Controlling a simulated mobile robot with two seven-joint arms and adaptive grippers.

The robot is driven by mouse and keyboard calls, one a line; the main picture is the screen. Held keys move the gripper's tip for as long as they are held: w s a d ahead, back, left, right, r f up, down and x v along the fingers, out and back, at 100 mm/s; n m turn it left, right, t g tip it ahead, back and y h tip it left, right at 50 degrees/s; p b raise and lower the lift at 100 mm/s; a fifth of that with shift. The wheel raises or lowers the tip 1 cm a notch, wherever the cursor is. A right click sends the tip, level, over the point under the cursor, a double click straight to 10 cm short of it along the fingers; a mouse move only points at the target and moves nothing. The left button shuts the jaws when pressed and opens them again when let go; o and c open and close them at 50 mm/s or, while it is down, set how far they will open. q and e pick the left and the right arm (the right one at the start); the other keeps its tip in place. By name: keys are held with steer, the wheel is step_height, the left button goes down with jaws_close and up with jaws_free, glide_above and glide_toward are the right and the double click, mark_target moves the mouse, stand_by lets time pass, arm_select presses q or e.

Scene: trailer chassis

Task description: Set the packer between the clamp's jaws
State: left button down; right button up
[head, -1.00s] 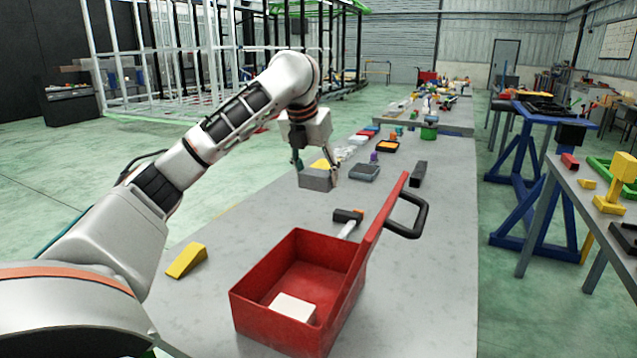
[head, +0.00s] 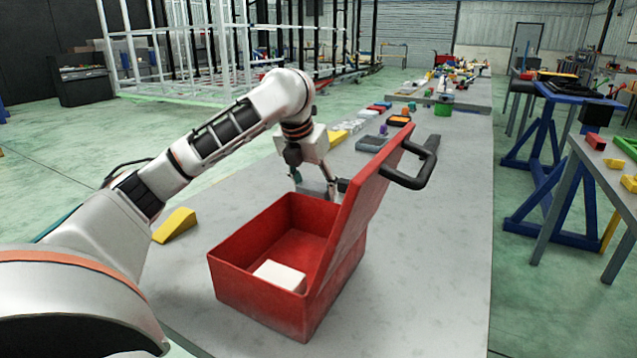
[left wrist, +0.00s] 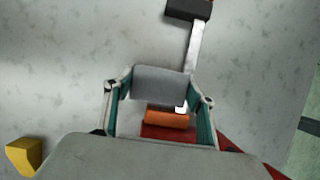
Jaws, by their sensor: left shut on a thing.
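My left gripper (head: 315,182) is behind the red toolbox, low over the bench. It is shut on the packer, a grey block (left wrist: 162,84) held across between its two fingers in the left wrist view. What looks like the clamp has a dark end block (left wrist: 187,9), a silver bar (left wrist: 194,50) and an orange part (left wrist: 167,118) seen just past the packer. The packer overlaps the bar's lower end in that view; I cannot tell whether they touch. My right gripper is not in view.
The red toolbox (head: 245,287) stands open in front, its raised lid (head: 365,205) and black handle (head: 415,175) on the right, a white block (head: 279,276) inside. A yellow wedge (head: 175,225) lies left of it. Grey trays and small parts lie farther back. The bench's right side is clear.

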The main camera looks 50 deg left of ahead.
arm_select(q)
step_height(320, 180, down, 2)
steer(key=shift+f+b, duration=0.1)
steer(key=shift+b, duration=0.2)
steer(key=shift+w+f, duration=0.1)
steer(key=shift+f, duration=0.25)
steer(key=shift+r, duration=0.2)
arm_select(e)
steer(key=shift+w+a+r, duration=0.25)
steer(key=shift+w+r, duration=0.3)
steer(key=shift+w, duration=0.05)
arm_select(q)
steer(key=shift+f, duration=0.25)
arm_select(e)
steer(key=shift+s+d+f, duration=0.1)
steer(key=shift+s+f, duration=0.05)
